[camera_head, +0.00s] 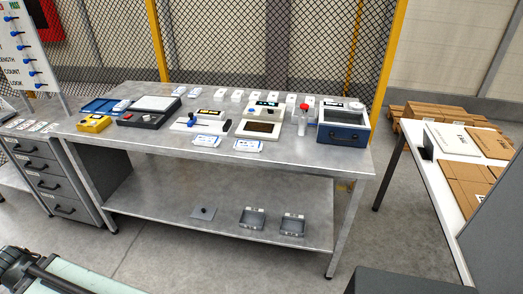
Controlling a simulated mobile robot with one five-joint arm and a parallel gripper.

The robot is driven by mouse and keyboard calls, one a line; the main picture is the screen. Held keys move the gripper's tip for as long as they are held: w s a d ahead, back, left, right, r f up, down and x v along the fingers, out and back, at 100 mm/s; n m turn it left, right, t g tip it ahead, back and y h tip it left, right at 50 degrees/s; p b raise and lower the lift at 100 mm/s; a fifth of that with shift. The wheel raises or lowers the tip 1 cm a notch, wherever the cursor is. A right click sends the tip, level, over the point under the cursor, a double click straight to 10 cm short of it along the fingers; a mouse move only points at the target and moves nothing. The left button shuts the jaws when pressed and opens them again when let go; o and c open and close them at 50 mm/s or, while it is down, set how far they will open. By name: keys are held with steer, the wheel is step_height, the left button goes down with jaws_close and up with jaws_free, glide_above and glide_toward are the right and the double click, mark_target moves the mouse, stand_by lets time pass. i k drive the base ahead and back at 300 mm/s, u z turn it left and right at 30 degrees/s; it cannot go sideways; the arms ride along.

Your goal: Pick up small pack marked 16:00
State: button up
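No pack marked 16:00 can be told apart, because the markings are too small to read. A row of small white packs (237,95) stands along the back of the steel table (330,160). Flat white packs with blue print lie at its front edge, one left of centre (207,141) and one at the centre (249,146). More small white and blue packs (179,91) lie at the back left. My gripper is not in view.
On the table stand a yellow box (94,123), a dark scale-like device (150,109), a cream device (258,123) and a blue box (343,131). Grey trays (252,218) sit on the lower shelf. A side table (428,177) with cartons is at right; grey floor (170,255) lies in front.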

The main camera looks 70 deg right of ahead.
mark_target(240, 145)
steer(key=z, duration=0.75)
steer(key=i, duration=0.8)
